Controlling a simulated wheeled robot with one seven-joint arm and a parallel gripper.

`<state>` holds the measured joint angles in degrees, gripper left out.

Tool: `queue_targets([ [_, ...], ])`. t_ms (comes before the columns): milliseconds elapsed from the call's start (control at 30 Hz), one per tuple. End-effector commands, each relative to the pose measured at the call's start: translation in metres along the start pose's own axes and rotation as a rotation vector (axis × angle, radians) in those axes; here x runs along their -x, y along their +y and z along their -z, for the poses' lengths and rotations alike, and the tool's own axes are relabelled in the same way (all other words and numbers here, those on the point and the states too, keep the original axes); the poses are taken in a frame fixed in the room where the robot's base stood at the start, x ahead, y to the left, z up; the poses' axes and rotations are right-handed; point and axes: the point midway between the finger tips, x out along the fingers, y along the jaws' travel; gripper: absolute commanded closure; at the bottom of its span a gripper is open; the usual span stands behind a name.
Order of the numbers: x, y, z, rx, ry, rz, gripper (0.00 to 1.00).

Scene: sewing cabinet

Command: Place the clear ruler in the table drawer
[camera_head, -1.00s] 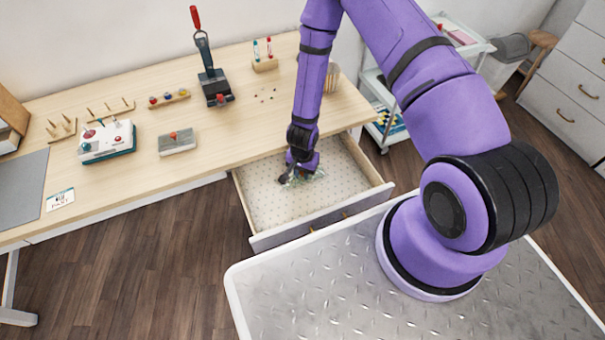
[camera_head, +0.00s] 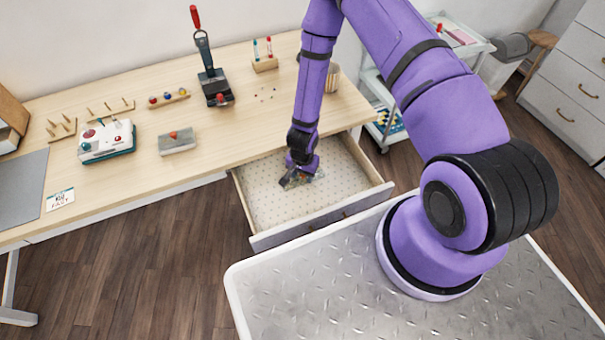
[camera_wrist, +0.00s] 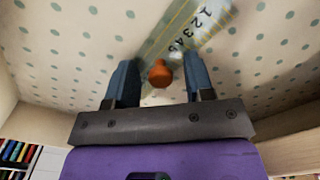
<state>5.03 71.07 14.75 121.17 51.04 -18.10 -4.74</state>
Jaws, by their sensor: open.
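The clear ruler (camera_wrist: 190,28) lies on or just above the dotted lining of the open table drawer (camera_wrist: 70,45); I cannot tell if it touches. It has black numbers and a yellow strip, and an orange knob (camera_wrist: 159,73) stands at its near part. In the wrist view my gripper (camera_wrist: 160,80) is open, with one blue finger on each side of the knob and gaps beside it. In the head view my gripper (camera_head: 298,181) is down inside the drawer (camera_head: 262,207). The ruler is mostly hidden there behind the gripper.
The drawer's front panel (camera_head: 320,218) and side walls surround my gripper. On the table (camera_head: 225,145) stand a press tool (camera_head: 213,85), a white and teal box (camera_head: 106,140), a grey block with an orange knob (camera_head: 177,142) and spool racks. A cart (camera_head: 375,88) is to the right.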

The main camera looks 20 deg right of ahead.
Motion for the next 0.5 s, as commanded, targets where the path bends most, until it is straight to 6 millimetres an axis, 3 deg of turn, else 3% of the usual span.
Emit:
queue_targets([
  [167,0.013,-0.001,0.000,0.002,0.001,0.001,0.52],
  [500,0.066,-0.001,0.001,0.001,0.004,0.002,0.52],
])
